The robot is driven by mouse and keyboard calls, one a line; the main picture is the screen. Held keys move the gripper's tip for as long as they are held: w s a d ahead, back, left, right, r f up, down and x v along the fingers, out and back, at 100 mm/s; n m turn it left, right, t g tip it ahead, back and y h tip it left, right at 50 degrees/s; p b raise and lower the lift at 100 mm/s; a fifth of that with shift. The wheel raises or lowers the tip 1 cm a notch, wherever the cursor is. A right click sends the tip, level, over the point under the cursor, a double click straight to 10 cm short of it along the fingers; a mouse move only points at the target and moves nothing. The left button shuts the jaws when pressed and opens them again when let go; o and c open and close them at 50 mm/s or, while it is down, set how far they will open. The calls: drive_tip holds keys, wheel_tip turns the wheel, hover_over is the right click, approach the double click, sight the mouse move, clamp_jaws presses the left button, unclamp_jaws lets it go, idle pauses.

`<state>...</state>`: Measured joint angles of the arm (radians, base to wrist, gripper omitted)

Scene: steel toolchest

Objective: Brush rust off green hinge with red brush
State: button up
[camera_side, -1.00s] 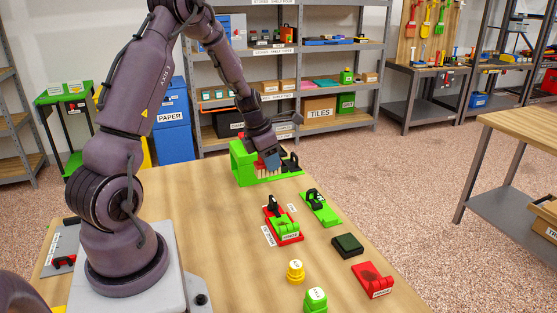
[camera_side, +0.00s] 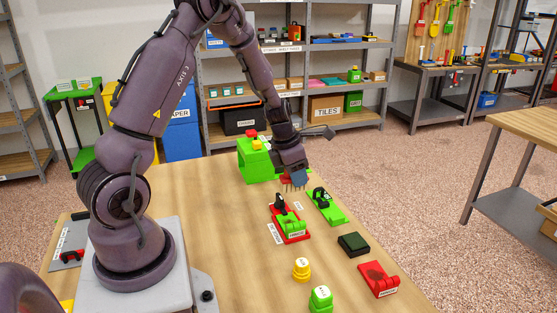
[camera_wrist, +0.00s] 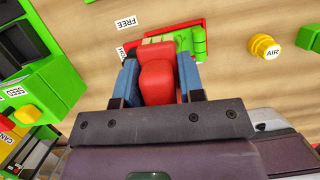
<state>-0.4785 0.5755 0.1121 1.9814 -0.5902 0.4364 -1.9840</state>
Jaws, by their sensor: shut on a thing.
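My gripper (camera_side: 291,170) is shut on the red brush (camera_wrist: 157,82), whose handle lies between the two blue fingers in the wrist view. The pale bristles (camera_wrist: 158,40) point away from the gripper; in the side view the brush (camera_side: 288,179) points down. The green hinge (camera_side: 291,225) sits on a red plate with a black clamp, just in front of and below the brush. In the wrist view the green hinge (camera_wrist: 199,44) lies right of the bristles, which overlap the red plate's edge. The bristles appear above the plate; contact cannot be told. Rust cannot be made out.
A green plate with a black clamp (camera_side: 325,206) lies to the right. A green box (camera_side: 256,163) stands behind.

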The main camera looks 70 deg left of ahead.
drive_tip(key=shift+w+d+f+n+y, duration=0.3)
drive_tip(key=shift+w+d+f+n, duration=0.2)
drive_tip(key=shift+w+d+f, duration=0.3)
drive_tip(key=shift+s+d+f, duration=0.1)
drive_tip(key=shift+s, duration=0.05)
drive_tip(key=shift+f, duration=3.25)
drive_tip(key=shift+s+f, duration=0.5)
drive_tip(key=shift+c, duration=0.4)
drive_tip(key=shift+s, duration=2.6)
drive_tip(key=shift+w, duration=2.8)
drive_tip(key=shift+w+r, duration=0.2)
drive_tip(key=shift+r, duration=0.4)
drive_tip(key=shift+w+r, duration=0.15)
drive_tip(key=shift+r, duration=3.3)
